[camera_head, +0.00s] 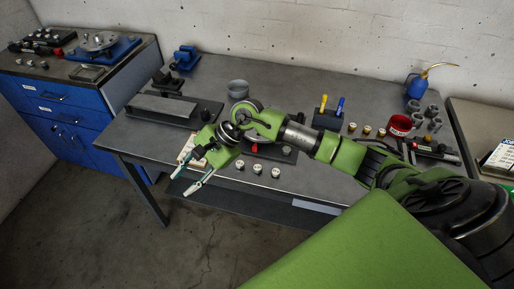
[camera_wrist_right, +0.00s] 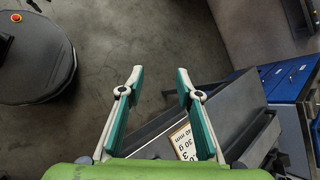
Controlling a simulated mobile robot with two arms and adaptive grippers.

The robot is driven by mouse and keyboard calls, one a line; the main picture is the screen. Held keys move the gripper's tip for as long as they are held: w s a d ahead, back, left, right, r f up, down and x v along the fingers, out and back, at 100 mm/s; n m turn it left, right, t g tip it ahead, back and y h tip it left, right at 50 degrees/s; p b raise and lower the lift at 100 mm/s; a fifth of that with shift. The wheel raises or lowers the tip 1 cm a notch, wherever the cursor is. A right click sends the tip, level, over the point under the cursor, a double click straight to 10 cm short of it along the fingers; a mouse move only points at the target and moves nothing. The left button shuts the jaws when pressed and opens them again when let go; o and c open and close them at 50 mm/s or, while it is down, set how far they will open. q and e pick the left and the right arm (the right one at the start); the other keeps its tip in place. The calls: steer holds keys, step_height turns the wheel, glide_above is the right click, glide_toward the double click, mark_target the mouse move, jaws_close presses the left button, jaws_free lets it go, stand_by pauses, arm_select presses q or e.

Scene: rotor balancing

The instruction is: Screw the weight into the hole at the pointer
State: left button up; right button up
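My right gripper (camera_head: 183,184) is open and empty, over the front edge of the grey table. It also shows open in the right wrist view (camera_wrist_right: 160,76), with nothing between its fingers and the floor below. Small pale round weights (camera_head: 257,169) stand in a row on the table, to the right of the gripper and apart from it. Several brass-coloured ones (camera_head: 366,129) stand farther right, behind my arm. A grey disc (camera_head: 98,41) on a blue base sits on the cabinet at the far left. I cannot make out the pointer or the hole. My left gripper is not in view.
A dark fixture (camera_head: 160,107) stands at the table's left. A printed card (camera_wrist_right: 184,141) lies near the gripper. A grey cup (camera_head: 238,88), a screwdriver holder (camera_head: 327,119), a red container (camera_head: 399,125) and a blue oil can (camera_head: 416,88) stand farther back. Floor is clear in front.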

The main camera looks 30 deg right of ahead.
steer(key=d+f+n+g+h, duration=0.1)
steer(key=d+h, duration=0.2)
steer(key=d, duration=0.3)
steer(key=d+f+n+h, duration=0.1)
steer(key=d+f+h, duration=0.1)
steer(key=d, duration=0.5)
steer(key=n+g+h, duration=0.1)
steer(key=h, duration=0.3)
glide_above(258, 167)
steer(key=shift+r, duration=0.4)
step_height(258, 167, down, 8)
steer(key=b, duration=0.5)
steer(key=shift+a+b, duration=0.1)
steer(key=shift+b, duration=0.3)
jaws_close()
steer(key=shift+r+p, duration=1.35)
steer(key=shift+r, duration=1.25)
